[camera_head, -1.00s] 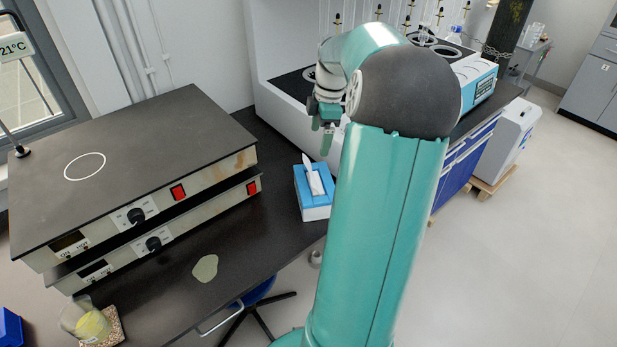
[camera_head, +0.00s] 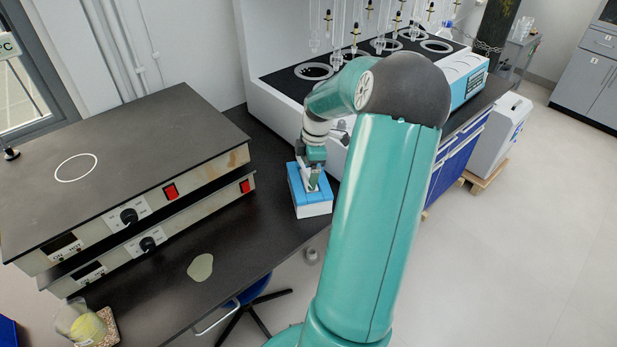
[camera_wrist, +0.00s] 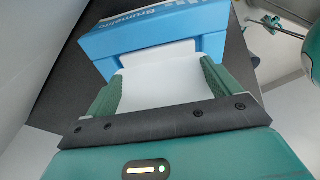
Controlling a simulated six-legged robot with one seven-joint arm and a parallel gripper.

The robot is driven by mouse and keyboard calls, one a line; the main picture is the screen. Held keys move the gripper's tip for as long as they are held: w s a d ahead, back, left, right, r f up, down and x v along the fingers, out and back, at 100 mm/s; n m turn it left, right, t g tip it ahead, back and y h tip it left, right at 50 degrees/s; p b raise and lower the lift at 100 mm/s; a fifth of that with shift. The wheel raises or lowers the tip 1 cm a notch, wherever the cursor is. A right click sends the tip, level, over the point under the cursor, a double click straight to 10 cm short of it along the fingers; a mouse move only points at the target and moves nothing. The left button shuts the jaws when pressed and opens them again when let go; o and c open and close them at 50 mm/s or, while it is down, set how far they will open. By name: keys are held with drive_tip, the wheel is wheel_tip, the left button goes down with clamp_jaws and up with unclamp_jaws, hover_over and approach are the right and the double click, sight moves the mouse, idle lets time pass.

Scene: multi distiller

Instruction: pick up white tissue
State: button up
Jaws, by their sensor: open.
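The white tissue (camera_wrist: 160,80) sticks up from the opening of a blue and white tissue box (camera_head: 312,209) on the dark bench. In the wrist view the blue top of the box (camera_wrist: 150,35) lies beyond my fingers. My gripper (camera_head: 314,181) points down over the box. In the wrist view my gripper (camera_wrist: 160,85) is open, with one green finger on each side of the tissue. I cannot tell whether either finger touches it. In the head view the fingers partly hide the tissue (camera_head: 306,174).
Two stacked hot plates (camera_head: 130,165) stand on the bench to the left. A white distiller with glassware (camera_head: 290,60) stands behind the box. A beaker with yellow contents (camera_head: 88,326) is at the lower left. The bench (camera_head: 240,235) in front of the box is mostly clear.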

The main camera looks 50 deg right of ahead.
drive_tip(key=shift+f, duration=0.35)
drive_tip(key=c, duration=1)
drive_tip(key=shift+c, duration=0.2)
drive_tip(key=shift+r, duration=0.1)
drive_tip(key=shift+r, duration=0.4)
wheel_tip(320, 180, up, 2)
drive_tip(key=shift+r, duration=0.15)
drive_tip(key=s+a+r, duration=0.4)
drive_tip(key=a+r, duration=0.1)
drive_tip(key=r, duration=0.3)
drive_tip(key=s+a+r, duration=0.5)
drive_tip(key=r, duration=0.2)
drive_tip(key=shift+s+a+r, duration=0.2)
drive_tip(key=shift+r, duration=0.2)
